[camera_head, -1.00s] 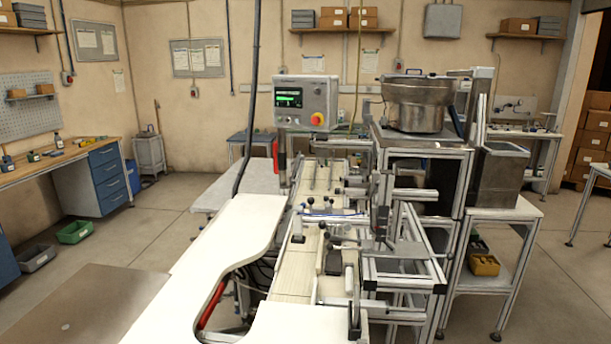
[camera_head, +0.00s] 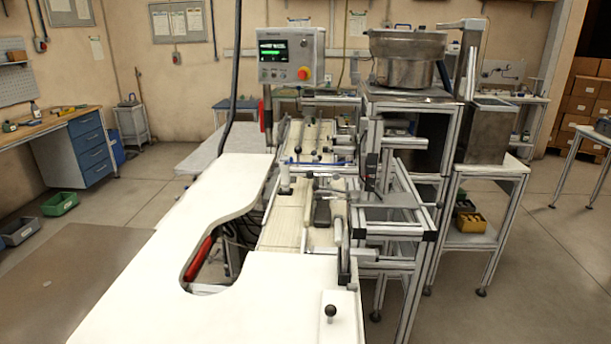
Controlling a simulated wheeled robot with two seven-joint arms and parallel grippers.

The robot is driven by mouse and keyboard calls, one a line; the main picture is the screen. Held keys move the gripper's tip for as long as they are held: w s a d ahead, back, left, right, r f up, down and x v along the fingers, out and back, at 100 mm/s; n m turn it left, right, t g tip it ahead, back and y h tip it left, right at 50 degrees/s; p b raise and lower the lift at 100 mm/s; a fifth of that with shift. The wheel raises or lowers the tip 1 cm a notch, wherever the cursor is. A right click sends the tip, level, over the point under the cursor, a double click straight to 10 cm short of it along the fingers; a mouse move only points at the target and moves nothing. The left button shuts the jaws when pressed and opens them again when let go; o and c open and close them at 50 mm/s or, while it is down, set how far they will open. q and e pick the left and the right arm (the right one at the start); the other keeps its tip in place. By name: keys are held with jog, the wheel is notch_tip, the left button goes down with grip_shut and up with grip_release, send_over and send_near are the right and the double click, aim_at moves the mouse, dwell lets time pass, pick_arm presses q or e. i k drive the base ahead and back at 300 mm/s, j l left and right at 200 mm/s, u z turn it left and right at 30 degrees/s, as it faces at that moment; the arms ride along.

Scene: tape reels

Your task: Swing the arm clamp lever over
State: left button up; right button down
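Several small levers with dark ball knobs show in the head view. One black ball-knob lever (camera_head: 330,312) stands upright on a white block at the near end of the white worktop (camera_head: 120,290). Others sit in the middle of the machine, such as a dark knob (camera_head: 310,175) by the pale track (camera_head: 283,225). I cannot tell which of them is the arm clamp lever. Neither of my grippers is in view.
A control box (camera_head: 291,55) with a green screen and red button stands behind the track. A metal bowl feeder (camera_head: 405,58) and aluminium frames (camera_head: 388,228) crowd the right side. The white worktop has a curved cutout with a red part (camera_head: 198,258) inside.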

aim_at(311, 174)
jog(key=i+j+u, duration=0.15)
jog(key=u, duration=0.25)
jog(key=i+j+u, duration=0.15)
jog(key=u, duration=0.25)
jog(key=j, duration=0.1)
